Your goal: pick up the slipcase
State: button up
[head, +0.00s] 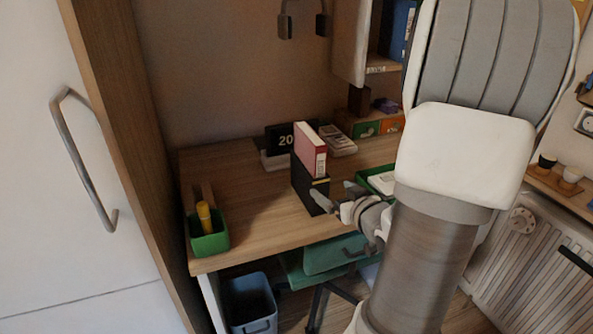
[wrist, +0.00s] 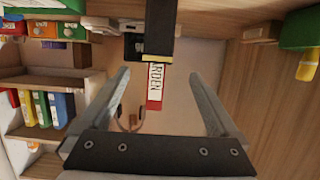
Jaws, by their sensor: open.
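The black slipcase (head: 309,190) stands upright on the wooden desk, with a red and white book (head: 311,150) sticking up out of its top. In the wrist view, which looks upside down, the slipcase (wrist: 161,28) is at the top centre and the book (wrist: 154,84) hangs below it with lettering on its spine. My gripper (head: 334,193) is open and empty, just to the right of the slipcase in the head view. In the wrist view its two fingers (wrist: 160,75) spread left and right of the book's line. I cannot tell whether either finger touches anything.
A green pen box (head: 208,240) sits at the desk's front left. A black calendar (head: 279,140) and a calculator (head: 338,140) are behind the slipcase. A green tray (head: 366,177) is close by on the right. Bare desk (head: 250,205) lies left of the slipcase.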

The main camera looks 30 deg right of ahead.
aim_at(320, 182)
jog(key=b+x, duration=0.2)
jog(key=x, duration=0.6)
jog(key=shift+w+d+f, duration=0.1)
jog(key=shift+w+f, duration=0.2)
jog(key=x, duration=0.2)
jog(key=b+x, duration=0.1)
jog(key=x, duration=0.1)
jog(key=b+x, duration=0.1)
jog(key=x, duration=0.1)
jog(key=shift+w+d, duration=0.25)
jog(key=shift+d, duration=0.1)
jog(key=shift+r, duration=0.1)
grip_shut()
jog(key=shift+r, duration=0.2)
